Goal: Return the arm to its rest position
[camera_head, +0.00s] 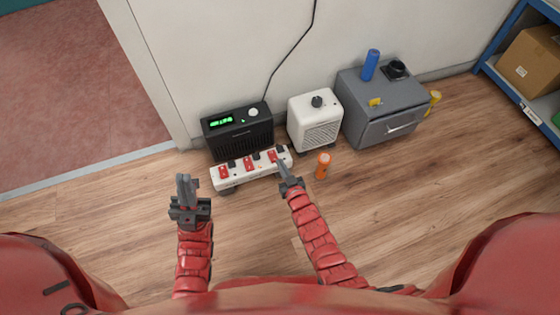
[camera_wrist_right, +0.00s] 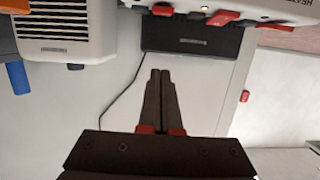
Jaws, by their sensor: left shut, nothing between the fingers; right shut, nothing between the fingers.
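My left gripper (camera_head: 184,186) is at the left in the head view, shut and empty, apart from everything near it. My right gripper (camera_head: 282,167) is shut and empty, its tips by the front right of the white power strip (camera_head: 240,177) in the head view; I cannot tell if they touch it. The strip carries several red switches and black plugs. In the right wrist view my right gripper (camera_wrist_right: 158,75) shows with its two fingers together, and the strip (camera_wrist_right: 245,12) is at the top edge.
A black radio (camera_head: 238,137) with a green display stands behind the strip. A white heater (camera_head: 315,125), an orange flashlight (camera_head: 323,165) and a grey cabinet (camera_head: 380,110) stand to the right. A blue shelf (camera_head: 510,90) holds a cardboard box (camera_head: 530,62). The wooden floor in front is clear.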

